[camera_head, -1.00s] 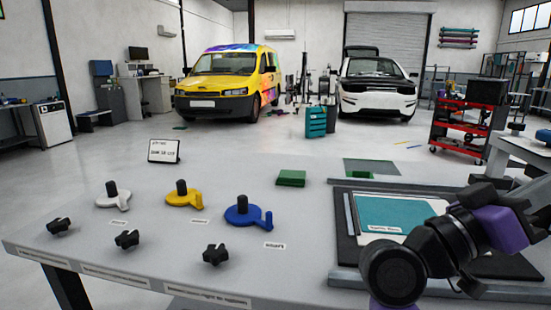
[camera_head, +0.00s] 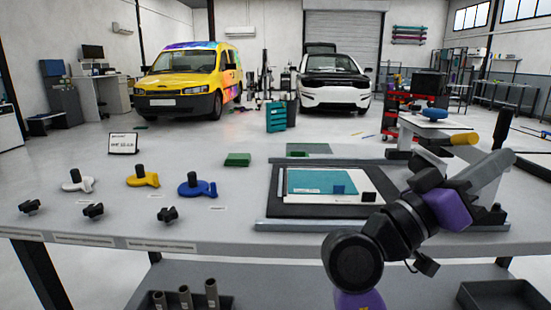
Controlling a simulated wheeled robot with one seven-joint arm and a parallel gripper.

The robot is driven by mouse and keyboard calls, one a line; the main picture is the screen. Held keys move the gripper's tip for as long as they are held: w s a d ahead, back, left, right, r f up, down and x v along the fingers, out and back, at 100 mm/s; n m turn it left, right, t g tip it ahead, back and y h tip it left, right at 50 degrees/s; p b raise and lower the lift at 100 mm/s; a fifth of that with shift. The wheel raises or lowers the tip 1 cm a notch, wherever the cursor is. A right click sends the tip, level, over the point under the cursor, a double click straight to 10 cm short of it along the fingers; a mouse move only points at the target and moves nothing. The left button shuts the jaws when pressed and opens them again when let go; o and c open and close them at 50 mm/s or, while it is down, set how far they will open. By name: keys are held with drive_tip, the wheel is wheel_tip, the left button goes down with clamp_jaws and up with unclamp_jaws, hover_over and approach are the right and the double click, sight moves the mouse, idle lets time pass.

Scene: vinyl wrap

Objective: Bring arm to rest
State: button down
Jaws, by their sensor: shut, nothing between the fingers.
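My arm, with black joints and purple covers, rises from the bottom right of the head view across the workbench's (camera_head: 235,226) front right. Its grey link points up to the right. A small dark part hangs below the arm, but I cannot make out the fingertips of my gripper, so its opening does not show. No held object is visible. The arm hides part of the dark mat (camera_head: 286,209) and its grey front rail.
White (camera_head: 76,184), yellow (camera_head: 142,180) and blue (camera_head: 199,188) handled pieces stand on the left of the bench. Several black knobs (camera_head: 93,210) lie in front. A green block (camera_head: 237,160) sits behind. Trays (camera_head: 503,296) rest on the lower shelf. A side table (camera_head: 440,123) stands right.

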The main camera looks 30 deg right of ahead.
drive_tip(key=w+a+f+n+t+y, duration=0.2)
drive_tip(key=w+a+f+n+t, duration=0.15)
drive_tip(key=w+n+t, duration=0.6)
drive_tip(key=w+a+f+n+t+y, duration=0.25)
drive_tip(key=w+f+n+t, duration=0.3)
drive_tip(key=t, duration=0.75)
drive_tip(key=s+a+f+n+t+y, duration=0.3)
drive_tip(key=a+f+n+t+y, duration=0.2)
drive_tip(key=a+f+y, duration=0.9)
drive_tip(key=s+a+f+m+g+y, duration=0.1)
drive_tip(key=s+a+f+g, duration=0.1)
drive_tip(key=s+f, duration=0.5)
drive_tip(key=s+a+f+m+g+y, duration=0.2)
drive_tip(key=s+f, duration=0.1)
drive_tip(key=s, duration=0.8)
drive_tip(key=s+a+f+m+g+y, duration=0.1)
drive_tip(key=s+a+f+g, duration=0.1)
drive_tip(key=s+f, duration=0.5)
wheel_tip(320, 180, up, 22)
drive_tip(key=s+p, duration=0.2)
drive_tip(key=p, duration=1.8)
drive_tip(key=shift+s+r, duration=0.2)
drive_tip(key=shift+s, duration=0.1)
drive_tip(key=shift+a, duration=0.1)
